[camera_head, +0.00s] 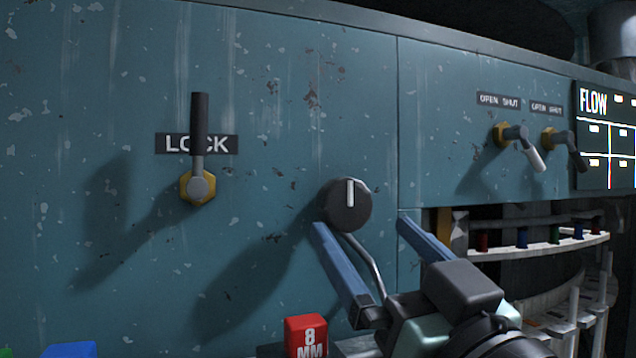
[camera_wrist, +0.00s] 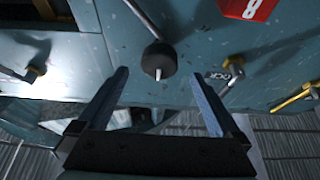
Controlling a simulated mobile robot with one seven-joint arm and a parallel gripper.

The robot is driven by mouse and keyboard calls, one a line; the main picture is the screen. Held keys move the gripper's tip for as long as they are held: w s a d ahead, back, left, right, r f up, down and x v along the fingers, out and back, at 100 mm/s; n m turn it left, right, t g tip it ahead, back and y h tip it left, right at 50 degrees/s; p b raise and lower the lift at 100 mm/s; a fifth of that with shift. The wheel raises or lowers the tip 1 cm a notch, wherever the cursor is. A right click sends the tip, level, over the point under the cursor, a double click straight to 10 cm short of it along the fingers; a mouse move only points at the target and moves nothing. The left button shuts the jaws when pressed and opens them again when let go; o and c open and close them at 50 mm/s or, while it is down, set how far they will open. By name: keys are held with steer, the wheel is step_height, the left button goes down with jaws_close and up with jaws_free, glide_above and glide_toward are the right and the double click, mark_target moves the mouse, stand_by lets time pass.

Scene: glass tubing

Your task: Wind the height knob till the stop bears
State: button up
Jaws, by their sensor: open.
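A round black knob (camera_head: 346,207) with a white mark pointing up sits on the teal panel; I see no height label on it. It also shows in the wrist view (camera_wrist: 160,58), with its mark toward my gripper. My gripper (camera_head: 362,222) is open, its two blue fingers pointing at the panel just below the knob. In the wrist view the gripper (camera_wrist: 160,74) has one finger on each side of the knob, with gaps between. I cannot tell how deep the tips reach. I cannot make out a stop.
A black-handled lever (camera_head: 199,130) stands upright over a LOCK label at left. Two valve levers (camera_head: 520,145) (camera_head: 565,145) and a FLOW board (camera_head: 606,135) are at right. A red 8 MM block (camera_head: 306,335) is below. A thin bent rod (camera_head: 371,260) runs below the knob.

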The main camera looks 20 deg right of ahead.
mark_target(349, 207)
steer(key=p+x, duration=0.2)
steer(key=x, duration=0.4)
steer(key=shift+r+p, duration=0.2)
steer(key=shift+p, duration=0.15)
steer(key=shift+w, duration=0.5)
steer(key=c, duration=1.3)
steer(key=shift+m+h, duration=0.4)
steer(key=shift+m, duration=0.2)
